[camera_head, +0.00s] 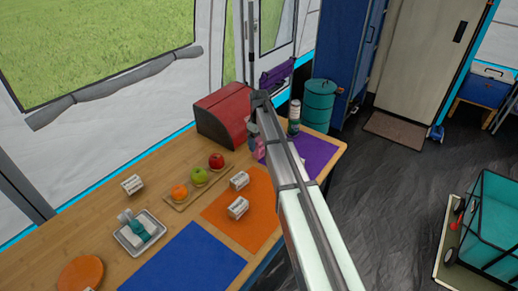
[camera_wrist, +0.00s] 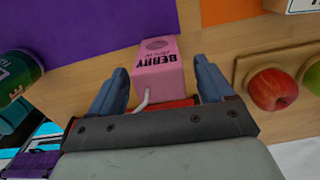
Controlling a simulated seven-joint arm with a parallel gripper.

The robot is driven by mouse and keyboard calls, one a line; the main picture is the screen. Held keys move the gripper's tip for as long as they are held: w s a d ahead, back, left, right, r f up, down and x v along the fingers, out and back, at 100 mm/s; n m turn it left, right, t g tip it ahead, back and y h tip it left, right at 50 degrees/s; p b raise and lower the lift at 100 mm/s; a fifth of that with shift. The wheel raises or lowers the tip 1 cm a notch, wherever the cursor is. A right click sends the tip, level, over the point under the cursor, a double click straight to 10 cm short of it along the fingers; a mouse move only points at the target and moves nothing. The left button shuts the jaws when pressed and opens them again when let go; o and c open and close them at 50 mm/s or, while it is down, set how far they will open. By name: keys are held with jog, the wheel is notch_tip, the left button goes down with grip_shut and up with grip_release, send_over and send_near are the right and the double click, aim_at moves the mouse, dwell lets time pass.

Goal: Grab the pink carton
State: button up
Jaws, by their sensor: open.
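The pink carton (camera_wrist: 160,66), with "BERRY" lettering, stands on the wooden table in the wrist view, and a white straw shows at its near end. My gripper (camera_wrist: 162,80) is open, with one blue finger on each side of the carton's near part. I cannot tell whether either finger touches it. In the head view the carton (camera_head: 260,150) is mostly hidden behind my arm, with only a bit of pink showing beside the purple mat. My gripper (camera_head: 253,138) is also partly hidden there, at the far end of the table.
A purple mat (camera_head: 316,155) and a green canister (camera_head: 294,118) lie right of my arm. A red bread box (camera_head: 222,114) stands behind left. A board with a red apple (camera_head: 216,160), green apple and orange is nearby. Small cartons (camera_head: 237,207) sit on the orange mat (camera_head: 255,222).

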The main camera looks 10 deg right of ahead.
jog(key=shift+f, duration=0.85)
jog(key=shift+c, duration=0.4)
jog(key=c, duration=1)
jog(key=shift+o, duration=0.2)
